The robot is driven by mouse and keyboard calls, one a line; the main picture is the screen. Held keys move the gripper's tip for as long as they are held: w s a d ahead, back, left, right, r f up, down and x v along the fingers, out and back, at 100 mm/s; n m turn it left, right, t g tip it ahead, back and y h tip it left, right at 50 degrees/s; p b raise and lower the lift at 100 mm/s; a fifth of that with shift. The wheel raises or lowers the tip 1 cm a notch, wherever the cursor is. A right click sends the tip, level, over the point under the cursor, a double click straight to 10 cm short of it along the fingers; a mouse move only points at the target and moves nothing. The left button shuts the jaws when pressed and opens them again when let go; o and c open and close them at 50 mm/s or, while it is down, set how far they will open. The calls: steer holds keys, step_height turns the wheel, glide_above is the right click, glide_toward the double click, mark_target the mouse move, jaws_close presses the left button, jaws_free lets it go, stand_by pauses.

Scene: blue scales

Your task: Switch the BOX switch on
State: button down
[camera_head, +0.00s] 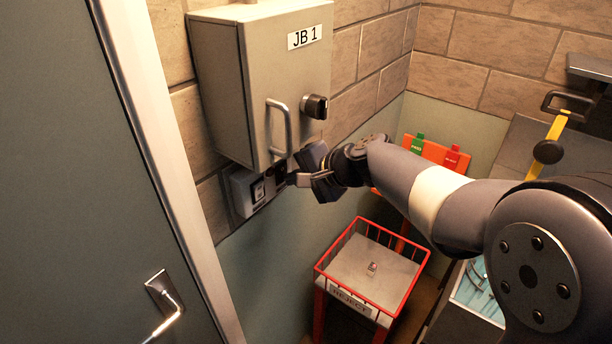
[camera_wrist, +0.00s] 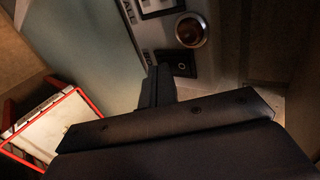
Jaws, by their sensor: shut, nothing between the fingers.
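A small grey switch panel (camera_head: 243,190) sits on the wall under a grey box marked JB 1 (camera_head: 215,90). In the wrist view, the panel holds a black rocker switch (camera_wrist: 181,66) with a round mark, and a round amber lamp or button (camera_wrist: 190,31) beside it. Small lettering beside the rocker is too small to read surely. My gripper (camera_head: 286,180) is shut and empty, close in front of the panel. In the wrist view, its fingertips (camera_wrist: 158,72) lie just beside the rocker; I cannot tell whether they touch it. In the head view the gripper hides part of the panel.
The box has a handle (camera_head: 280,126) and black knob (camera_head: 315,106) above my gripper. A red-railed REJECT tray (camera_head: 341,271) stands below. An orange panel with green and red buttons (camera_head: 434,150) is behind my arm. A door (camera_head: 70,180) is at left.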

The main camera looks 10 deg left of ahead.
steer(key=shift+f, duration=0.1)
stand_by(0.3)
steer(key=shift+w+a+b, duration=0.1)
steer(key=shift+a+b, duration=0.05)
steer(key=shift+b, duration=0.65)
steer(key=shift+r+p, duration=0.55)
steer(key=shift+r, duration=0.35)
